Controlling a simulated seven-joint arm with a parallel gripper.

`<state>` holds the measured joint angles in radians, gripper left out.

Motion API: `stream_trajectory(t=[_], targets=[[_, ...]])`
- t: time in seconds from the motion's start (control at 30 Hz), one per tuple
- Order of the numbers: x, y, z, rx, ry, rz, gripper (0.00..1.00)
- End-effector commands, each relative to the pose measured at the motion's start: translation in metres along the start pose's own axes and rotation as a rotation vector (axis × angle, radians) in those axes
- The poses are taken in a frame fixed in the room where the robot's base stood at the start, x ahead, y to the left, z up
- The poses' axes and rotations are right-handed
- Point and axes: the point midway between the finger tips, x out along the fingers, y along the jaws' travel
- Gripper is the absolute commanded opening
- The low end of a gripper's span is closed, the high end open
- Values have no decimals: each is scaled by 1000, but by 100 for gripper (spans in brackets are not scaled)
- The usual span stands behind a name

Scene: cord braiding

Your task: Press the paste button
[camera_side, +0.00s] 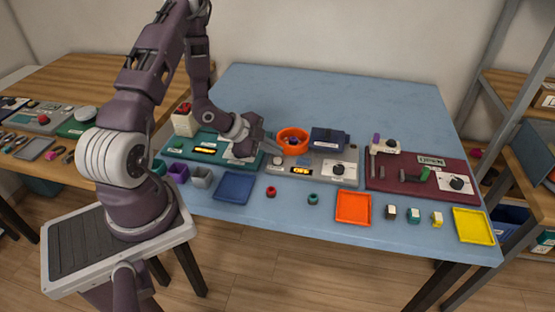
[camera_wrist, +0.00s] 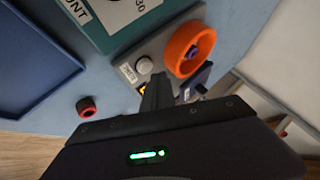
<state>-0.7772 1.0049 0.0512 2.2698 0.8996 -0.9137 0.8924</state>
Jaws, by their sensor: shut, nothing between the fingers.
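A round white button (camera_wrist: 144,65) sits on the grey panel (camera_wrist: 150,48) in the wrist view, with a small label (camera_wrist: 128,73) beside it, too small to read for sure. It is likely the paste button. My gripper (camera_wrist: 159,80) is shut and empty, its fingertips just beside the button in the picture; I cannot tell if they touch the panel. In the side view my gripper (camera_side: 271,136) is over the left end of the grey panel (camera_side: 318,179), near the orange ring-shaped bowl (camera_side: 292,134).
A dark blue box (camera_side: 328,140) stands right of the orange bowl. A teal board (camera_side: 181,143) lies left and a maroon board (camera_side: 400,186) right. A blue tray (camera_side: 235,187), red ring (camera_side: 271,191) and orange tray (camera_side: 353,207) are in front. The table's back is clear.

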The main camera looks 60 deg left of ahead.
Motion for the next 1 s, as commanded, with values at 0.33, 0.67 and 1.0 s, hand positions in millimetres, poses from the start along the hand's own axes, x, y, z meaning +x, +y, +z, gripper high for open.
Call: stream_trajectory(t=[0.33,0.67,1.0], targets=[[0,0,0,0,0,0,0],[0,0,0,0,0,0,0],[6,5,4,-1,-1,1,0]])
